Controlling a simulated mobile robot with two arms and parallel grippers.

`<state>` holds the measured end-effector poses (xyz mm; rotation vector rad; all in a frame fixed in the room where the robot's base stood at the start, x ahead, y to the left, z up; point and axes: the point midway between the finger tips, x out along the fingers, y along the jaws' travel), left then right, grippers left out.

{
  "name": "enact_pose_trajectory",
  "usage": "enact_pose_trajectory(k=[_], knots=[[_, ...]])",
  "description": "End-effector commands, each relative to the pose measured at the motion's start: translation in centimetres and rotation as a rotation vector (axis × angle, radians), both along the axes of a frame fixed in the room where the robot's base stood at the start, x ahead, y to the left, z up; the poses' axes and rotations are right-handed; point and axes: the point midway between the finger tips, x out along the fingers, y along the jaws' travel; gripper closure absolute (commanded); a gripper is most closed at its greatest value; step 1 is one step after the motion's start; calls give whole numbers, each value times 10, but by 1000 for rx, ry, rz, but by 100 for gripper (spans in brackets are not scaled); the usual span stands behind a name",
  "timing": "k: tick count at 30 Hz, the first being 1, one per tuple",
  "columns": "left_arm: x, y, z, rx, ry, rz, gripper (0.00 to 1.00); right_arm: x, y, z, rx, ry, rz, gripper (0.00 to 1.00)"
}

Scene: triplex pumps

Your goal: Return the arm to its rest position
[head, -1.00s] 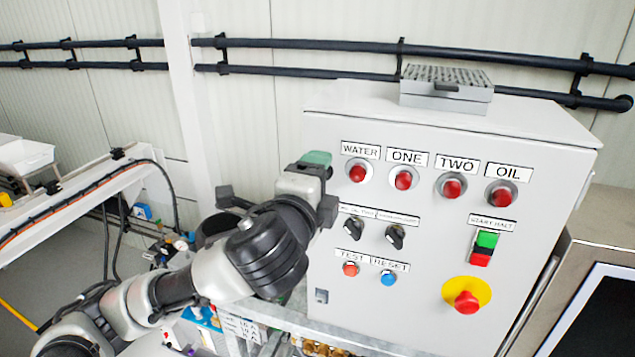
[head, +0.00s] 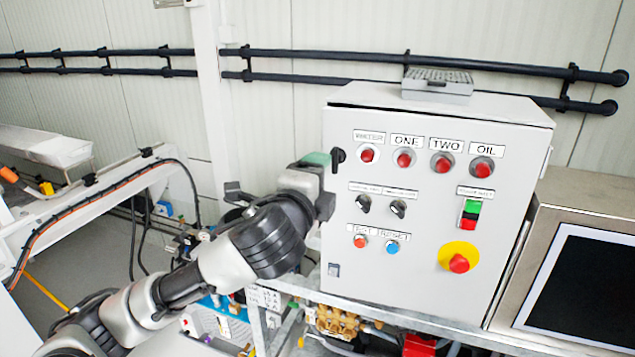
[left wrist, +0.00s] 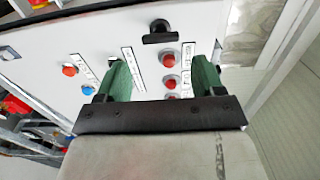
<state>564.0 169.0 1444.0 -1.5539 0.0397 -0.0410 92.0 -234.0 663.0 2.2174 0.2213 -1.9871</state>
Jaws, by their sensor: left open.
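My left arm comes in from the lower left of the head view. Its gripper (head: 318,160) is beside the upper left edge of the grey control cabinet (head: 420,270), with a green finger pad showing. In the left wrist view the two green fingers (left wrist: 160,68) are apart with nothing between them. Beyond them is the cabinet face (left wrist: 110,35) with its buttons and a black handle (left wrist: 160,33). I cannot tell whether the fingers touch the cabinet. My right gripper is in neither view.
A screen (head: 580,290) in a metal housing stands right of the cabinet. A white frame (head: 110,190) with a cable runs along the left. Brass fittings (head: 337,320) sit under the cabinet. Black pipes (head: 480,73) run along the wall.

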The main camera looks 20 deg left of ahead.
Motion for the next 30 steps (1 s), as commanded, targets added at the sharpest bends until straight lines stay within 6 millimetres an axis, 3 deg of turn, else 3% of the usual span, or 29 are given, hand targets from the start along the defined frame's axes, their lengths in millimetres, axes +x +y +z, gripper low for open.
enact_pose_trajectory(k=[7, 11, 14, 20, 24, 30], knots=[[0, 0, -2, -4, 4, 0, 32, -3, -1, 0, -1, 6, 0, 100], [-6, -4, -26, -69, 65, -4, 32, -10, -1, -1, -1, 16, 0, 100], [-19, -9, -69, -190, 176, 3, 32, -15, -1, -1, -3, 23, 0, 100], [-70, -10, -173, -529, 470, 105, 32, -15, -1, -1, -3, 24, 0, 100], [-121, -2, -239, -754, 671, 251, 32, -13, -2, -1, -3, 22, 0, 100], [-195, 14, -304, -986, 879, 495, 32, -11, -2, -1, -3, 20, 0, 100]])
